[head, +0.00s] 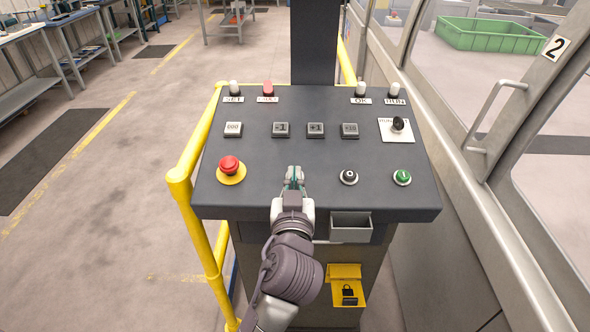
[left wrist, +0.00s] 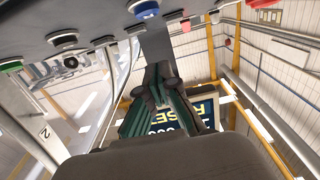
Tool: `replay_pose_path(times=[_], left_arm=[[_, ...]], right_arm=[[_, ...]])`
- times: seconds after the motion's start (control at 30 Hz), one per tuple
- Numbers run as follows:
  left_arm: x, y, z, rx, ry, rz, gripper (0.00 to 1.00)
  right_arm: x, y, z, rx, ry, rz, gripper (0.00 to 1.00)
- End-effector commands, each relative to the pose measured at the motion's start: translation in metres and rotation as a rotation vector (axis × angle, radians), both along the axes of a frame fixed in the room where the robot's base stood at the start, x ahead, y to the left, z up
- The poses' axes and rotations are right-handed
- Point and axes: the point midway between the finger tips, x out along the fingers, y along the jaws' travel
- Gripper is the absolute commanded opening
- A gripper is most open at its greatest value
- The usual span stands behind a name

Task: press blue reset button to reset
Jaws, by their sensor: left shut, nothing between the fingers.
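My left gripper (head: 293,178) is shut and empty over the front middle of the dark control panel (head: 262,195), between the red emergency stop (head: 230,167) and the black selector (head: 348,177). It covers that part of the panel, and no blue button shows in the head view. In the left wrist view, a blue-coloured button (left wrist: 143,8) is at the top edge, apart from the shut fingers (left wrist: 160,85). A dark blue sign (left wrist: 204,112) with upside-down lettering that seems to read RESET is partly hidden behind the fingers. My right gripper is not in view.
A green button (head: 402,177) and a key switch (head: 398,125) are at the panel's right. Several square keys (head: 281,130) cross the middle. A yellow rail (head: 180,190) runs along the left, and a grey tray (head: 351,228) hangs at the front.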

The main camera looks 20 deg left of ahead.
Motion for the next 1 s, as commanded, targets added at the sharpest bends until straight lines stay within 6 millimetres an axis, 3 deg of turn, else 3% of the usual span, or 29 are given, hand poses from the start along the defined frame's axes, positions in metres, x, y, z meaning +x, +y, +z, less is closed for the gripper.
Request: replay_pose_path(times=[0.2,0.3,0.43,1.0], left_arm=[[0.045,0.014,0.003,0.004,0.0,0.001,0.0],[0.046,0.013,-0.02,0.003,0.006,0.0,0.0],[0.049,0.014,-0.033,0.002,0.004,-0.001,0.0],[0.05,0.014,-0.045,-0.001,0.001,-0.001,0.0]], right_arm=[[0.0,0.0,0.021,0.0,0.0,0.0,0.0],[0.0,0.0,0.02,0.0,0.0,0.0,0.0],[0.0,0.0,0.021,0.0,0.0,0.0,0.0],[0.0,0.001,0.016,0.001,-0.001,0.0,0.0]])
